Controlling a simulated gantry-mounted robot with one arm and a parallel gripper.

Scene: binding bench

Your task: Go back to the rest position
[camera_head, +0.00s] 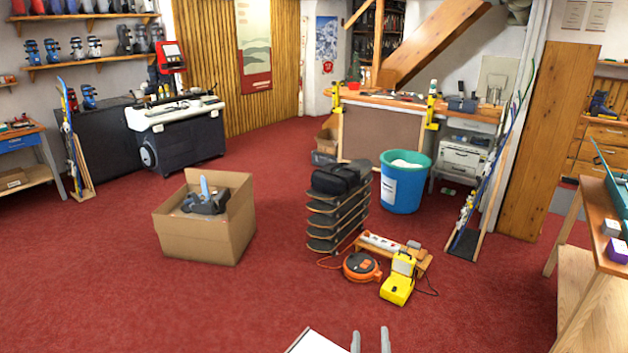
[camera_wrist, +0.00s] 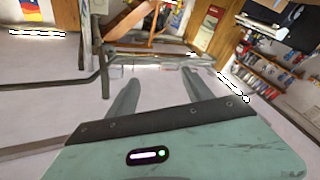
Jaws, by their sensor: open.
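My gripper (camera_head: 371,341) shows only as two grey fingertips at the bottom edge of the head view, set apart with nothing seen between them. In the wrist view, my gripper (camera_wrist: 158,82) has its two fingers spread and the space between them is empty. The rest of my arm is outside the head view, apart from the fingertips.
A cardboard box (camera_head: 202,235), a stack of boards (camera_head: 337,222), a blue bin (camera_head: 403,192), an orange reel (camera_head: 361,267) and a yellow case (camera_head: 398,289) stand on the red floor. A wooden bench (camera_head: 603,245) is at the right. The lower left floor is clear.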

